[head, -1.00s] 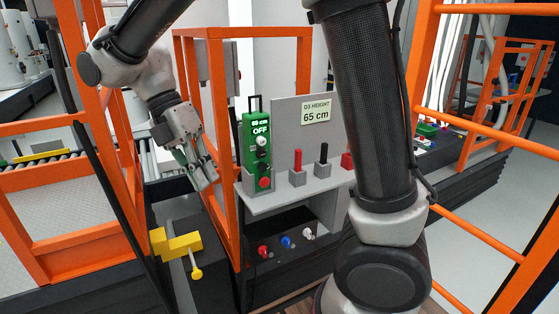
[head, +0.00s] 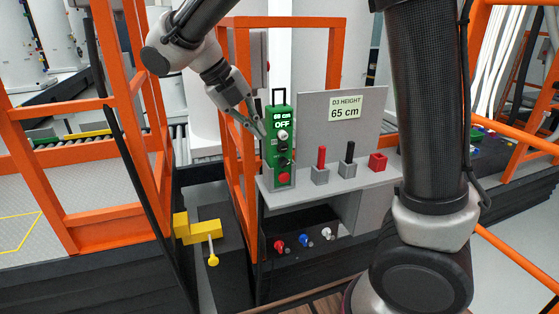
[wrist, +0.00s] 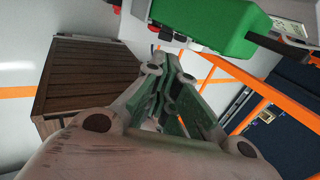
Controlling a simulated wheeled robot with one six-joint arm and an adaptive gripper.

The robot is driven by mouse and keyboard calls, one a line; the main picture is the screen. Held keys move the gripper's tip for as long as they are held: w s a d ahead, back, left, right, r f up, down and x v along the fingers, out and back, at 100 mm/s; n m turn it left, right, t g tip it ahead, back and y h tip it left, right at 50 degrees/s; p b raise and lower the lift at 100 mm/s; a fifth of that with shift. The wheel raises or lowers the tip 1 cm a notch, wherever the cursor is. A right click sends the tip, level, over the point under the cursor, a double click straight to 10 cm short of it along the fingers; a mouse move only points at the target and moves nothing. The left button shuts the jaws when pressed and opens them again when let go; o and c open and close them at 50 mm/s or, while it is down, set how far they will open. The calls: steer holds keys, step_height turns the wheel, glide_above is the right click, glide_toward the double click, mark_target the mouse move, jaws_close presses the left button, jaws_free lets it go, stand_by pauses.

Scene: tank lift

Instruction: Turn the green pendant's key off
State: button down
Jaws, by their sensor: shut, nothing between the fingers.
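The green pendant (head: 280,172) stands upright in a grey holder on the grey shelf, its lit display reading "OFF". A light knob, dark controls and a red button run down its front. Which way the key points is too small to tell. My gripper (head: 262,135) is shut and empty, its tips close to the pendant's upper left edge. I cannot tell whether they touch it. In the wrist view the green pendant (wrist: 222,27) lies across the top, beyond my gripper (wrist: 172,62), with a gap showing between them.
A grey panel (head: 370,106) reads "D3 HEIGHT 65 cm". Red and black levers (head: 321,160) and a red block (head: 377,161) stand right of the pendant. Orange rails (head: 233,150) are close to my arm. A yellow latch (head: 196,230) is at lower left.

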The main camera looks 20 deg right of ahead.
mark_target(284, 163)
steer(key=x, duration=1.2)
steer(key=shift+f+h, duration=0.2)
steer(key=shift+h, duration=0.2)
steer(key=h, duration=0.3)
steer(key=f+h, duration=0.1)
steer(key=h, duration=0.1)
steer(key=f+h, duration=0.1)
steer(key=h, duration=0.2)
steer(key=shift+a+f+h, duration=0.2)
steer(key=shift+a+h, duration=0.05)
steer(key=shift+h, duration=0.05)
steer(key=shift+f, duration=0.3)
stand_by(0.5)
